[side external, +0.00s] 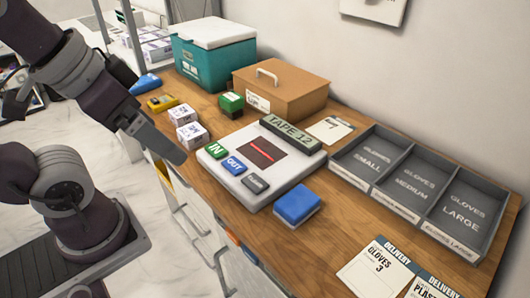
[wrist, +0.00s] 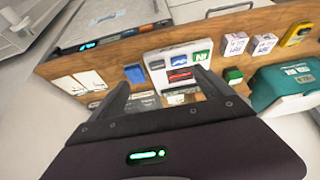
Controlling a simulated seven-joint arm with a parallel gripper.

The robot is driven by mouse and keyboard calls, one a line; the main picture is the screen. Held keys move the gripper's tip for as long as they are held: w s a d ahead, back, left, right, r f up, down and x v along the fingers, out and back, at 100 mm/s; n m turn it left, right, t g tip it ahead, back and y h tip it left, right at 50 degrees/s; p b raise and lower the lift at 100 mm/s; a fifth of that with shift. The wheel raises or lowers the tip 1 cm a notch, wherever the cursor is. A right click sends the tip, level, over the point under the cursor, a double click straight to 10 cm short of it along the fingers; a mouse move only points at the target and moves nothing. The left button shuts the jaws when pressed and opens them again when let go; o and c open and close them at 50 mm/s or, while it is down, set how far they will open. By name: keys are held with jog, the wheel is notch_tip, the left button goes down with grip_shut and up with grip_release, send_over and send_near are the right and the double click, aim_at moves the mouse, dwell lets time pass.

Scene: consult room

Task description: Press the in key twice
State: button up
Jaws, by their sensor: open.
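The green IN key (side external: 216,151) is on the left of a white panel (side external: 243,193) on the wooden counter; it also shows in the wrist view (wrist: 202,56). A blue OUT key (side external: 235,166) and a grey key (side external: 255,184) are in the same row. Behind the keys is a dark screen with a red line (side external: 262,152). My gripper (side external: 180,157) is open and empty, to the left of the panel and apart from the IN key. In the wrist view its two fingers (wrist: 161,76) stand apart in front of the panel.
A dark TAPE 12 block (side external: 291,133) lies at the panel's back edge. A blue block (side external: 296,206) is in front, and two white boxes (side external: 192,135) stand left. Brown (side external: 290,90) and teal (side external: 205,58) boxes stand behind; grey glove trays (side external: 410,185) are right.

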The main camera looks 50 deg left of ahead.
grip_shut()
dwell(1.4)
